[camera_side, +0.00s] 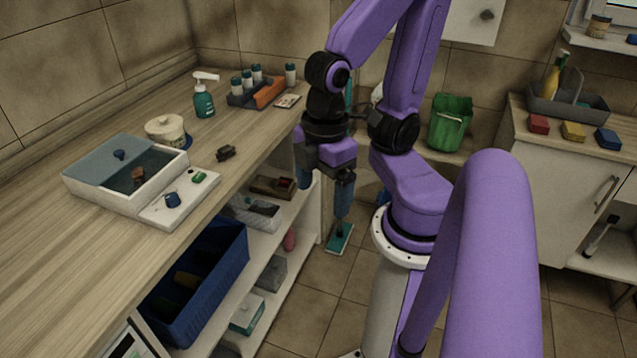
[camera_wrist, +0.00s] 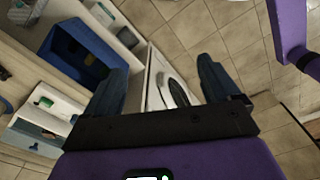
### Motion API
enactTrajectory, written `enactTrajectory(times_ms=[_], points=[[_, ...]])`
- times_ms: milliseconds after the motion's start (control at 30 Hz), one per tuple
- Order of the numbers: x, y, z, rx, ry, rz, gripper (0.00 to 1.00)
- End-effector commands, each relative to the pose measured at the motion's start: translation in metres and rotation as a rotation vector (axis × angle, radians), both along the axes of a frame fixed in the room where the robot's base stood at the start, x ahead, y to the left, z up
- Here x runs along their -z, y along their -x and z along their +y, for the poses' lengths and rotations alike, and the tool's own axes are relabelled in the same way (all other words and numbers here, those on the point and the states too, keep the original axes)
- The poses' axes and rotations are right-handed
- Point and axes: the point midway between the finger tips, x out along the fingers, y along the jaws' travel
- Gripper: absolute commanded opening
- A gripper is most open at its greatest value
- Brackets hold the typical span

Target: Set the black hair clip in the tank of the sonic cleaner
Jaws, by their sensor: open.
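The black hair clip (camera_side: 226,153) lies on the wooden counter, right of the sonic cleaner (camera_side: 112,202); I cannot make it out in the wrist view. The cleaner is a white box with a blue-grey lid (camera_side: 105,162) over part of its top. Its tank is partly uncovered, with a small brown item (camera_side: 138,174) in it. A side panel carries a blue knob (camera_side: 172,200) and a green button (camera_side: 199,177); the panel also shows in the wrist view (camera_wrist: 38,118). My gripper (camera_side: 323,188) is open and empty, off the counter's right edge, fingers pointing down; it shows in the wrist view (camera_wrist: 160,85).
A lidded jar (camera_side: 165,128), a teal pump bottle (camera_side: 204,100) and a rack of small bottles (camera_side: 248,97) stand behind the clip. Below the counter are open shelves with a blue bin (camera_side: 200,285). The counter's front left is bare.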

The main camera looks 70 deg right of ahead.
Motion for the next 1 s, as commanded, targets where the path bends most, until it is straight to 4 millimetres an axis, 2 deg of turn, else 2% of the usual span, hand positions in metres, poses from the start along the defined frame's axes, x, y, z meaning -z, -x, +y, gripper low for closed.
enactTrajectory(times_ms=[433, 567, 667, 767, 1000], points=[[-0.001, 0.0, -0.003, -0.007, 0.009, -0.001, 0.89], [-0.004, -0.008, 0.001, 0.026, 0.01, -0.001, 0.89], [-0.009, -0.026, 0.007, 0.098, 0.01, 0.001, 0.89], [-0.017, -0.054, 0.013, 0.208, 0.012, 0.003, 0.89], [-0.036, -0.134, 0.013, 0.494, 0.016, 0.009, 0.89]])
